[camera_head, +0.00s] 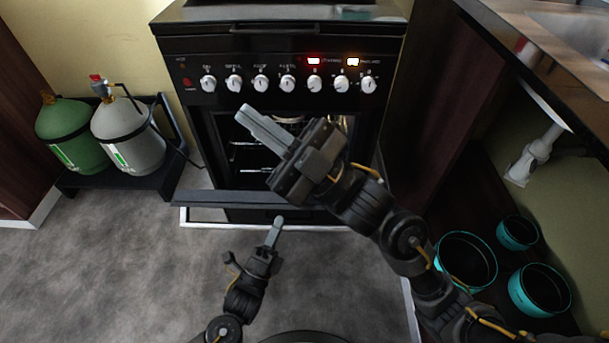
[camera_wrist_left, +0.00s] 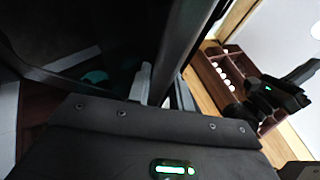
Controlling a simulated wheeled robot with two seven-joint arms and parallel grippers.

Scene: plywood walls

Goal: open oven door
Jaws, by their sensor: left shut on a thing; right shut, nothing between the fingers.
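The black oven (camera_head: 290,50) stands ahead, its front panel lined with white knobs. Its oven door (camera_head: 225,197) is swung partly down, and the cavity with its wire racks (camera_head: 250,158) shows behind it. My left gripper (camera_head: 277,220) is at the door's near edge, shut on it. In the left wrist view its fingers (camera_wrist_left: 161,88) are on either side of a dark bar or panel edge of the door. My right gripper (camera_head: 264,130) is shut and empty, raised in front of the oven opening, hiding part of the cavity and the door's right side.
A green gas cylinder (camera_head: 63,135) and a grey one (camera_head: 127,133) stand on a black rack left of the oven. Teal-rimmed pots (camera_head: 467,262) sit under the counter at right. Grey floor (camera_head: 120,265) in front of the oven is clear.

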